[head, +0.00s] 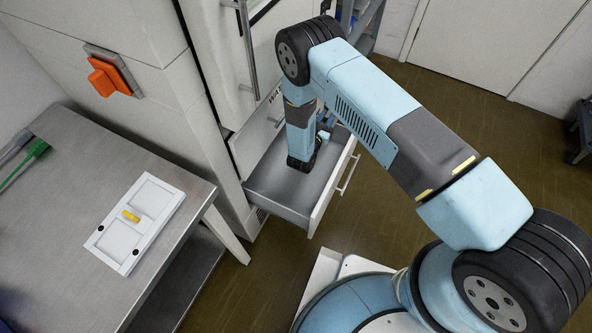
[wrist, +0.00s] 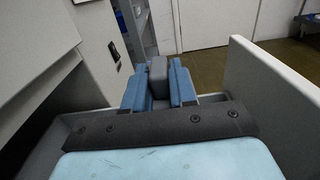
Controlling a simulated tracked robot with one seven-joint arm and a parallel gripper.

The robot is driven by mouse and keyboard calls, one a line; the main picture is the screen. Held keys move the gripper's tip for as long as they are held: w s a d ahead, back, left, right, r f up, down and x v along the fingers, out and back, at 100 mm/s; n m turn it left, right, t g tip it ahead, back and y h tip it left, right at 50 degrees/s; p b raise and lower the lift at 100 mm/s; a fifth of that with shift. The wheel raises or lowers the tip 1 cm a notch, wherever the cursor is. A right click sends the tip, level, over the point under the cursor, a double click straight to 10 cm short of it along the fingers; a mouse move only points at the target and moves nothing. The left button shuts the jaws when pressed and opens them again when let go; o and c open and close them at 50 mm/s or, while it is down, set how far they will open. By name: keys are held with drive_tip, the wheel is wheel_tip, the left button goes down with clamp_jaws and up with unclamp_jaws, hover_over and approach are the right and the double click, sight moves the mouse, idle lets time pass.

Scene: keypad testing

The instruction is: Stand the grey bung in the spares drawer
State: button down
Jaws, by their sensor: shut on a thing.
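The spares drawer (head: 278,211) is pulled out from the white cabinet, and the part of its grey floor that I see is bare. My gripper (head: 324,137) is inside the drawer's outline near its far end, pointing roughly level. In the wrist view, the blue fingers of my gripper (wrist: 158,84) are shut on the grey bung (wrist: 157,69), a blocky grey piece whose top stands slightly above the fingers. Its lower end is hidden by the gripper body, so I cannot tell whether it touches the drawer floor. In the head view the bung is not clearly visible.
The drawer's white front panel (wrist: 274,88) rises close on the right in the wrist view. The cabinet face (wrist: 36,45) is close on the left. A metal table (head: 62,185) with a white keypad panel (head: 121,250) stands at left in the head view.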

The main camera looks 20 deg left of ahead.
hover_over(320, 153)
wheel_tip(320, 153, down, 4)
drive_tip(key=shift+s+d+f, duration=0.1)
drive_tip(key=shift+f, duration=5.1)
drive_tip(key=shift+f, duration=0.1)
drive_tip(key=c, duration=0.9)
unclamp_jaws()
